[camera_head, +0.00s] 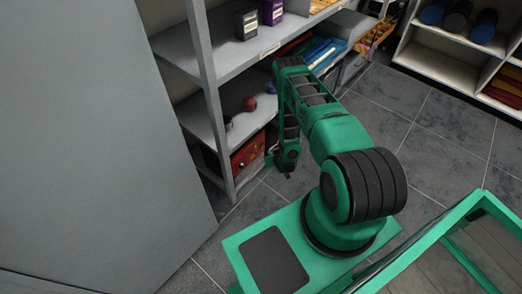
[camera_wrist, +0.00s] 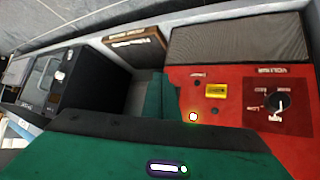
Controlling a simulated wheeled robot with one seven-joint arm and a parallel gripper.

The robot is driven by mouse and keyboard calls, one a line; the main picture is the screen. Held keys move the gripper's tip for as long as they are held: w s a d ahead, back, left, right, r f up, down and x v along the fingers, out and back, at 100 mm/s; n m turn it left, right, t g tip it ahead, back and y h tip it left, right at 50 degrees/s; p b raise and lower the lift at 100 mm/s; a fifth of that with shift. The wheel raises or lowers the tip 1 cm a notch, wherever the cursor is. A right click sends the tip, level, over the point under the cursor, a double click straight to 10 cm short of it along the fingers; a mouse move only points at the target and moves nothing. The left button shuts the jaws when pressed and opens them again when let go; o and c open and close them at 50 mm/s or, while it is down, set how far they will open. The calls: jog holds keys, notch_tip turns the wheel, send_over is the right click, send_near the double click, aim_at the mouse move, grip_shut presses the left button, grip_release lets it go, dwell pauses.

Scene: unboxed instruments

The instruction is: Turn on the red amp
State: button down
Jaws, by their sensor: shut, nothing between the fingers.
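The red amp (camera_head: 248,154) sits on the lowest level of the grey shelf in the head view, partly hidden by a shelf post. In the wrist view the red amp (camera_wrist: 240,132) fills the right side, with a grey mesh grille, a black knob, a yellow label and a small bright glowing spot on its panel. I cannot tell whether that spot is a lamp or a switch. My gripper (camera_head: 288,172) is shut and empty, hanging just right of the amp. In the wrist view its green finger part (camera_wrist: 160,95) is left of the red panel; contact is unclear.
A black device (camera_wrist: 48,80) stands left of the amp in the wrist view. Small round things (camera_head: 250,104) lie on the shelf above. The grey shelf post (camera_head: 217,130) stands close to the amp. Tiled floor (camera_head: 430,130) is clear to the right.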

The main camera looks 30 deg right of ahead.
jog(key=shift+s+d+r, duration=0.1)
jog(key=shift+s+d, duration=0.1)
jog(key=shift+s, duration=0.4)
jog(key=shift+s+d+r, duration=0.1)
jog(key=shift+s+d, duration=0.1)
jog(key=shift+s, duration=0.4)
jog(key=shift+w, duration=0.1)
